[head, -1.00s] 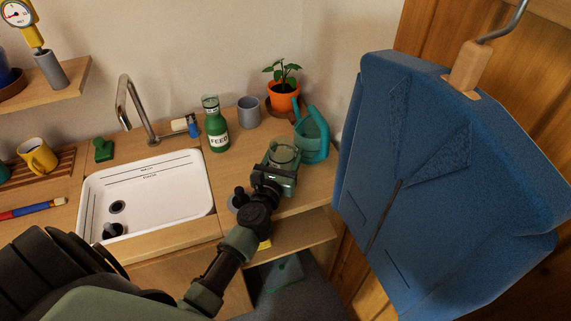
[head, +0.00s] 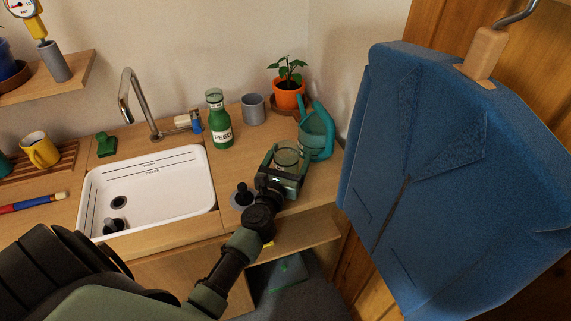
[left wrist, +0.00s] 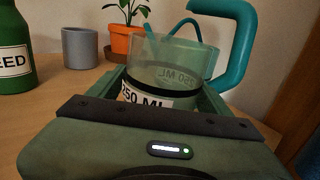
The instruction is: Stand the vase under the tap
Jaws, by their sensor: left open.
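A clear glass vase (head: 288,155) with a "250 ML" label stands on the wooden counter right of the sink; it also shows in the left wrist view (left wrist: 168,78). My left gripper (head: 285,168) is open, with its green fingers on either side of the vase's lower part. In the left wrist view the fingers flank the glass; I cannot tell whether they touch it. The chrome tap (head: 128,92) rises behind the white sink (head: 178,187), well left of the vase. My right gripper is not in view.
A teal watering can (head: 318,135) stands close behind and right of the vase. A green FEED bottle (head: 219,122), grey cup (head: 253,109) and potted plant (head: 289,95) stand farther back. A black-knobbed object (head: 243,195) is left of my gripper. A blue jacket (head: 450,170) hangs at right.

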